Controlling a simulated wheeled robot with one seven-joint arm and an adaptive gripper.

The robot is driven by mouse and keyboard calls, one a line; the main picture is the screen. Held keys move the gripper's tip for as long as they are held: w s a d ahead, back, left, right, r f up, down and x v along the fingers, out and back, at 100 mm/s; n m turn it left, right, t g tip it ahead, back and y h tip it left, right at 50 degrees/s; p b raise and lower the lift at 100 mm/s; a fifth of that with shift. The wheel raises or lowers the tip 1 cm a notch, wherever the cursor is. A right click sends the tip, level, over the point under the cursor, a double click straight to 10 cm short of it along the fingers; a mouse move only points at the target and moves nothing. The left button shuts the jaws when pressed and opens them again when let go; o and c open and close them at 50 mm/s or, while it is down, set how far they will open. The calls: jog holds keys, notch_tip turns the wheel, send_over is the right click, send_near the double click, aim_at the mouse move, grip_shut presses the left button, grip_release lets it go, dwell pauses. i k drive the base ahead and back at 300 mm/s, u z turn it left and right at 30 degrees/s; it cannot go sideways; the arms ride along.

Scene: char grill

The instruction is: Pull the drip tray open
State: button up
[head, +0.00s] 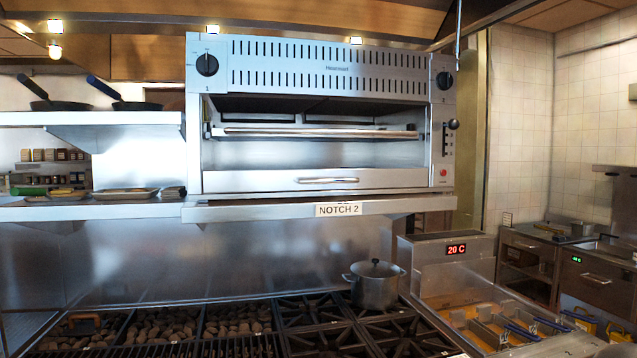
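The drip tray (260,181) is a flat metal drawer front across the bottom of the steel salamander grill (330,77) in the head view. Its horizontal bar handle (328,180) is at the middle of the front. The tray front looks flush with the grill body, so the tray appears shut. The cooking rack (315,133) lies level inside the open cavity above it. My gripper is not in view.
Below are a charcoal bed (190,326), burners and a lidded pot (374,287). A fryer (450,262) stands right. Left shelves hold pans (60,105) and trays (125,193). Space before the drawer looks clear.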

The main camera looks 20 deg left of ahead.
aim_at(296, 180)
jog(key=u, duration=0.8)
